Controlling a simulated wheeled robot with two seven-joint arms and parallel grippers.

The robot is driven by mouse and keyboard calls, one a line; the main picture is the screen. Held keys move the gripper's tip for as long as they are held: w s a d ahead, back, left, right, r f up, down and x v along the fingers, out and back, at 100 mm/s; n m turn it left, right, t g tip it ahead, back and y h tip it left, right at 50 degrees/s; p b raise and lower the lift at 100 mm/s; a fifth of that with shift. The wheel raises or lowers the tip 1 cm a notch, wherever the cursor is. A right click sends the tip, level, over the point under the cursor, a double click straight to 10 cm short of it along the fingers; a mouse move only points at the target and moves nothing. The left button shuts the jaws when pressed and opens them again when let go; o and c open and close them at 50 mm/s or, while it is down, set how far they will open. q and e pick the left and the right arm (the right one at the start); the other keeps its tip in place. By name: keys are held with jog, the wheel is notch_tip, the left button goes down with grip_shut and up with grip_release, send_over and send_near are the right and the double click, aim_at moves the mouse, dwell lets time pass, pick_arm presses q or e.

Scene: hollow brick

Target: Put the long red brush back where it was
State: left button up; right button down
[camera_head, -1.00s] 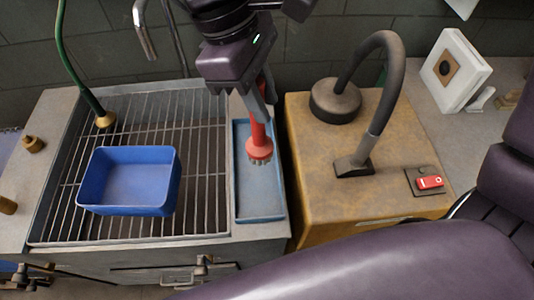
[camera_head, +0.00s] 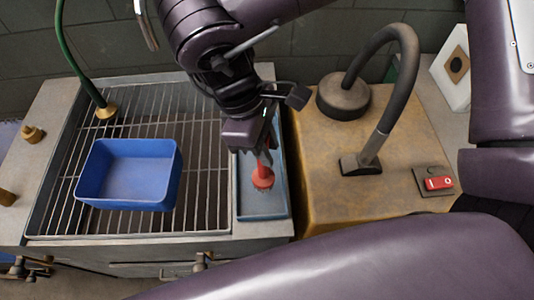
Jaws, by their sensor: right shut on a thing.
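The long red brush (camera_head: 263,178) is over the narrow blue tray (camera_head: 262,215), with its round head low and bristles hidden beneath. My right gripper (camera_head: 263,152) is shut on the brush's handle, above the tray. The upper part of the brush is hidden by the gripper. I cannot tell whether the brush touches the tray floor. My left gripper is not in view.
A blue bin (camera_head: 128,175) stands on the metal grate (camera_head: 205,200) to the left. A brown box with a bent black hose (camera_head: 398,90) and a red switch (camera_head: 439,183) stands to the right. My purple arm links cross the bottom and right.

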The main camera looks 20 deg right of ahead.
aim_at(267, 175)
notch_tip(267, 175, down, 3)
jog(key=shift+f, duration=0.45)
jog(key=shift+f, duration=0.1)
jog(key=c, duration=1.2)
grip_release()
jog(key=shift+c, duration=0.2)
